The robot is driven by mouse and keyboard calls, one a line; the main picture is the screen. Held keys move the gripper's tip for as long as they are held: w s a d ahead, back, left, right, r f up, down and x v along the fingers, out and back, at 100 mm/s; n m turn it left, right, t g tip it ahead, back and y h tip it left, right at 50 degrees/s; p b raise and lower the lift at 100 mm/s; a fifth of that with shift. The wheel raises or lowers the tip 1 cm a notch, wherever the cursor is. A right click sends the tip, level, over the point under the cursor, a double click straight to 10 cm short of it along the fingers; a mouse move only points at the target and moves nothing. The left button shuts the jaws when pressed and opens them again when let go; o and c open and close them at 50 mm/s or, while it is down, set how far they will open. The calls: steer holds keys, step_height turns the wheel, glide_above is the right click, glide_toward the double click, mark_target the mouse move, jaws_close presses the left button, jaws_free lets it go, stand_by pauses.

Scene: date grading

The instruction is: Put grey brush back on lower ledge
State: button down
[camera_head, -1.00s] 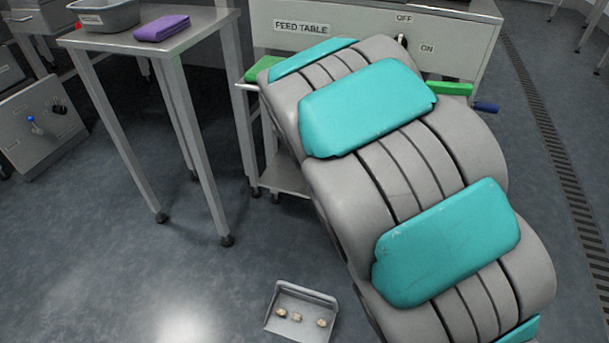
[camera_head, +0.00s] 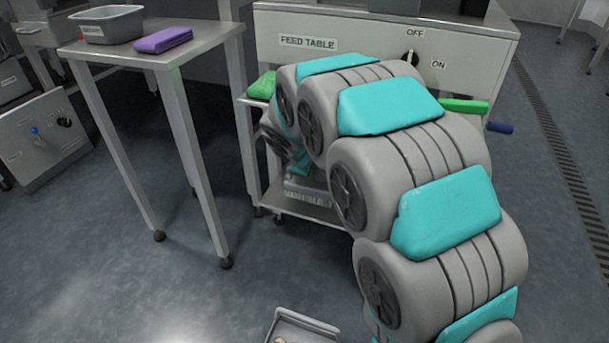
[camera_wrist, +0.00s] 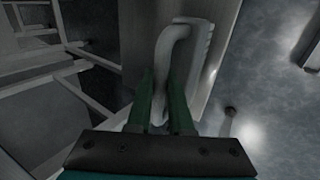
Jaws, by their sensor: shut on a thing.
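In the wrist view my gripper (camera_wrist: 162,80) has its two green fingers closed around the bent grey handle of the grey brush (camera_wrist: 196,52). The brush extends beyond the fingertips, in front of a pale flat surface; whether it touches that surface I cannot tell. In the head view the lower ledge (camera_head: 285,207) is the low grey shelf of the stand under the feed table. My arm bends down towards it and covers part of it. My gripper and the brush cannot be made out clearly there.
A steel table (camera_head: 205,40) at left carries a grey tub (camera_head: 108,25) and a folded purple cloth (camera_head: 163,40). Green cloth (camera_head: 262,86) lies on the stand's upper level.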

steer(key=shift+w+a+f+b, duration=0.2)
steer(key=shift+w+a+f, duration=0.1)
steer(key=shift+w+f, duration=0.3)
steer(key=shift+w+a+f+b, duration=0.2)
steer(key=shift+w+a+f, duration=0.15)
steer(key=shift+w+f, duration=0.25)
steer(key=shift+w+a+f+b, duration=0.25)
steer(key=shift+w+f, duration=0.2)
steer(key=shift+f, duration=0.25)
steer(key=shift+f, duration=0.1)
steer(key=c, duration=0.8)
jaws_free()
